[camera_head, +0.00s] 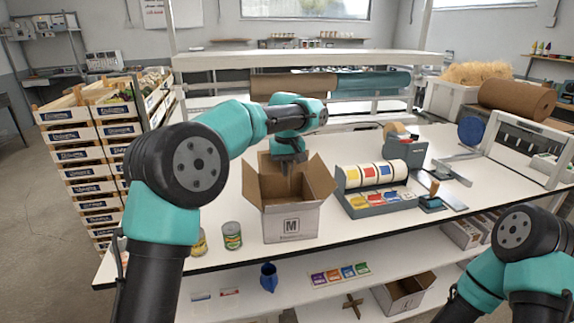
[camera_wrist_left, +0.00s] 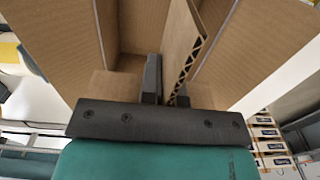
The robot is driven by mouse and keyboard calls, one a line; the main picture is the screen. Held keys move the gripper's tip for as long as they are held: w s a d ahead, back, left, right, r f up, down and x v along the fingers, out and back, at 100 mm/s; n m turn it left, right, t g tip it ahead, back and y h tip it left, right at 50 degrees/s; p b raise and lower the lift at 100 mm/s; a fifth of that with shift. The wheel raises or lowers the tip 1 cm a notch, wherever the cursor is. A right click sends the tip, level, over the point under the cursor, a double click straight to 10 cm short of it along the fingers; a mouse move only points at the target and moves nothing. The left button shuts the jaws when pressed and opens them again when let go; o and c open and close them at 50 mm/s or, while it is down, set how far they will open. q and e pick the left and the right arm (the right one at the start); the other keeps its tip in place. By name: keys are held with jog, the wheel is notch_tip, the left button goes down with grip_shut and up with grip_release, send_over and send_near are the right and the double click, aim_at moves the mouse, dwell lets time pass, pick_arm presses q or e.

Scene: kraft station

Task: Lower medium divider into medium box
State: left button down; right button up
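The medium box (camera_head: 291,222) is an open cardboard carton with a white front marked M, standing on the white table with its flaps spread. My left gripper (camera_head: 290,166) points down into its opening. In the left wrist view, the medium divider (camera_wrist_left: 181,40), a brown corrugated sheet with a wavy edge, stands between the two fingers of my left gripper (camera_wrist_left: 167,85), which look closed on it. The box's inner walls surround the divider there. Its lower end and any contact with the box floor are hard to tell. My right arm shows at the lower right, its gripper out of view.
Two cans, one of them a green can (camera_head: 232,236), stand left of the box. A label dispenser (camera_head: 372,185) is close on its right, with a tape dispenser (camera_head: 405,150) behind. Stacked crates (camera_head: 95,165) stand left of the table. Some tabletop in front is clear.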

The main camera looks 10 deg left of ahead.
pick_arm(q)
jog(key=shift+s+f, duration=0.15)
jog(key=shift+f, duration=8.4)
jog(key=c, duration=1.3)
grip_release()
jog(key=shift+o, duration=0.2)
jog(key=shift+a, duration=0.1)
jog(key=shift+r, duration=7.3)
